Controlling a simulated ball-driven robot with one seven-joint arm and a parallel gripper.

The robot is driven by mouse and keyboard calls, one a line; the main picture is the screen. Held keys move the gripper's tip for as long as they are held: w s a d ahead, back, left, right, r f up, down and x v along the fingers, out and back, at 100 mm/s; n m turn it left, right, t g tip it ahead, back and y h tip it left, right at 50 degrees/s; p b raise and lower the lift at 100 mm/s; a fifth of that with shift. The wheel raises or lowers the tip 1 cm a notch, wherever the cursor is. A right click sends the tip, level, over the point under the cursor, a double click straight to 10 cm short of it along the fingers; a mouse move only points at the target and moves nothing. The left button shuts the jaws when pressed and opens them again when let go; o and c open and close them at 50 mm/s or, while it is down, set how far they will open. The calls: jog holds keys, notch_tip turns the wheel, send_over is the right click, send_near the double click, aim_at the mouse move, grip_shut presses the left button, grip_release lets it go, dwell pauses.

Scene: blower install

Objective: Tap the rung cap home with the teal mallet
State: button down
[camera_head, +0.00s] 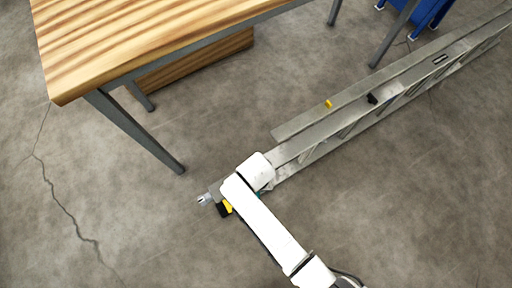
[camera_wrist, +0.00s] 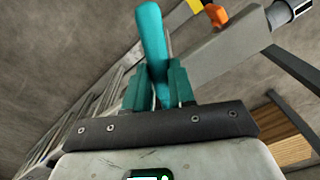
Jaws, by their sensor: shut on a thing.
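My gripper (camera_wrist: 159,84) has its two teal fingers closed around the teal mallet (camera_wrist: 152,38), whose rounded teal shaft points up and away in the wrist view. The mallet's head cannot be made out. In the head view my white arm reaches to the near end of an aluminium ladder (camera_head: 330,118) lying on the floor, and hides my gripper and nearly all of the mallet. A small yellow piece (camera_head: 328,103) and a black piece (camera_head: 372,98) sit on the ladder. I cannot tell which piece is the rung cap.
A yellow-and-black part (camera_head: 227,207) and a small grey metal end (camera_head: 204,198) show beside my arm. The wrist view shows an orange-yellow part (camera_wrist: 216,14) near a grey bar. A wooden-topped table (camera_head: 150,40) stands at upper left. Open concrete floor lies left and below.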

jog(key=shift+r+p, duration=2.75)
jog(key=shift+r, duration=0.2)
notch_tip(320, 180, down, 6)
jog(key=b, duration=0.4)
jog(key=shift+w+f+b, duration=0.1)
jog(key=shift+f+b, duration=0.05)
jog(key=shift+b, duration=0.2)
notch_tip(320, 180, up, 6)
jog(key=p, duration=0.6)
jog(key=shift+f, duration=0.15)
notch_tip(320, 180, down, 7)
jog(key=b, duration=0.5)
jog(key=shift+r+b, duration=0.2)
jog(key=shift+b, duration=0.2)
jog(key=shift+r+p, duration=3.15)
jog(key=shift+r, duration=0.05)
